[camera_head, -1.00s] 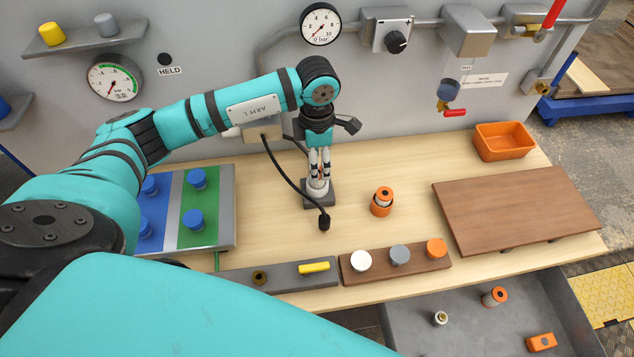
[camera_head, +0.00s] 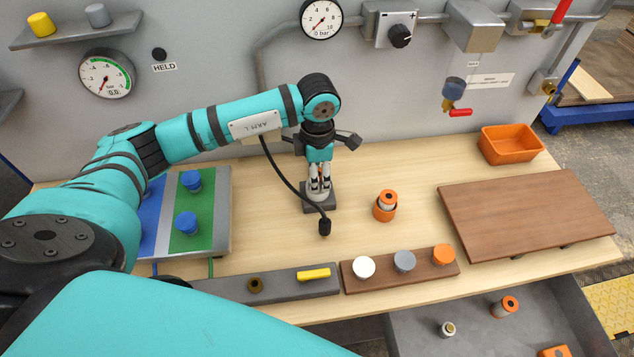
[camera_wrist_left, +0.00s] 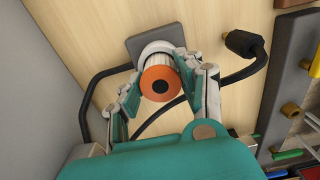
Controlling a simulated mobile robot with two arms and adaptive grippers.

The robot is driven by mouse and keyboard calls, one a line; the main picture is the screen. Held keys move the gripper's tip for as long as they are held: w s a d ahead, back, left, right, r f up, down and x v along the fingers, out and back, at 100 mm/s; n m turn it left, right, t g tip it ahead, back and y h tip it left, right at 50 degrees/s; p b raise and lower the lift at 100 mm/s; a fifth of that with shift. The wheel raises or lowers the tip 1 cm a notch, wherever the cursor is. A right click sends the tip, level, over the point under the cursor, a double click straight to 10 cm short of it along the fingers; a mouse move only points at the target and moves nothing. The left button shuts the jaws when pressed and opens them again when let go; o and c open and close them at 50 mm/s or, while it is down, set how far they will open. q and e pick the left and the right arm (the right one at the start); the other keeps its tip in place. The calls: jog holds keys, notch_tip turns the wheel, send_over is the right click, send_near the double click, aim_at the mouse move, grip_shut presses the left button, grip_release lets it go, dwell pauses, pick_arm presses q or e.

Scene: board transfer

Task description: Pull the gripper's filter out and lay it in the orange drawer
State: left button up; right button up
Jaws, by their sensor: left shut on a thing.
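The filter (camera_wrist_left: 161,80) has a white pleated body and an orange end cap with a dark centre. It stands in a white round holder on a small dark grey base (camera_head: 320,206). My left gripper (camera_head: 319,186) comes down from above, and its two fingers are shut on the filter from both sides. The wrist view looks along the fingers onto the orange cap. Whether the filter's lower end is still seated in the holder cannot be told. An open grey drawer (camera_head: 420,322) below the table's front edge holds an orange-capped filter and other small parts. My right gripper is not in view.
A brown board (camera_head: 525,213) and an orange bin (camera_head: 510,145) are farther right. A brown strip with three caps (camera_head: 400,274) lies in front. A black cable hangs near my gripper.

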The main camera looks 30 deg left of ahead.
pick_arm(q)
jog(key=shift+c, duration=0.9)
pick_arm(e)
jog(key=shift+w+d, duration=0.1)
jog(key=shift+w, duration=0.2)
pick_arm(q)
jog(key=shift+r, duration=0.15)
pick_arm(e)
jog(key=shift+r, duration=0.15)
pick_arm(q)
jog(key=shift+r+p, duration=0.9)
jog(key=shift+r, duration=0.9)
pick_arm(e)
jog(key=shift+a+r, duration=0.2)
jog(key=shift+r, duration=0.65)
pick_arm(q)
jog(key=shift+r, duration=0.1)
jog(key=shift+r+p, duration=1.2)
jog(key=shift+r, duration=1)
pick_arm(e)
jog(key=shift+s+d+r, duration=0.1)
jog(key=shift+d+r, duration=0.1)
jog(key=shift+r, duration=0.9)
pick_arm(q)
jog(key=shift+f, duration=0.1)
